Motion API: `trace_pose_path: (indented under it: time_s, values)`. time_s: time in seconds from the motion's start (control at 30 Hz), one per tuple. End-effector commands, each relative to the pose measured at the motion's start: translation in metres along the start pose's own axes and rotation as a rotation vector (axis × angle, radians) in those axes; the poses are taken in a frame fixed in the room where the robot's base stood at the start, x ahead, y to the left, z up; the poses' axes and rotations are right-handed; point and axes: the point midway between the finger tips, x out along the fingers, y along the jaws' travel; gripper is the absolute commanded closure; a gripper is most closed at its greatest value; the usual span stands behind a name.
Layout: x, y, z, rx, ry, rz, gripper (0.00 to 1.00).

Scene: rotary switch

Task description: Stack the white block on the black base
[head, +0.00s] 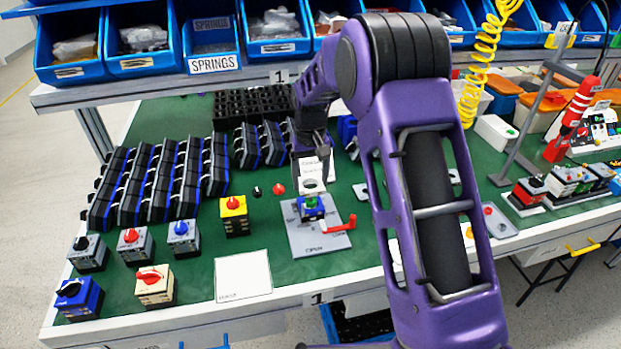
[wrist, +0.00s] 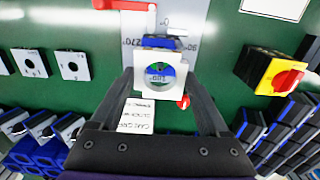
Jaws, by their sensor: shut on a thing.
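The white block (head: 312,187), a square piece with a round hole, is held between the fingers of my gripper (wrist: 160,78). It also shows in the wrist view (wrist: 145,72), where blue and green show through its hole. In the head view it is right above a blue and green switch part (head: 311,208) seated in the grey fixture plate (head: 318,240). I cannot tell whether the block touches that part. The black base is not clearly seen; the block and the part hide what lies lower in the fixture.
A red handle (head: 340,224) sticks out on the fixture's right. Assembled switches, such as the yellow one (head: 234,216), stand to the left. A small red knob (head: 278,189) and a black knob lie behind left. A white card (head: 243,275) lies in front left. Black racks stand behind.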

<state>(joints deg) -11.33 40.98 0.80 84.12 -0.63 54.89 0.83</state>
Motion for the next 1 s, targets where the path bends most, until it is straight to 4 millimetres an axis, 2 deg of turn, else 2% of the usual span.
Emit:
trace_pose_path:
  time_s: [1.0]
  values:
    - [0.03, 0.0, 0.0, 0.0, 0.0, 0.0, 0.75]
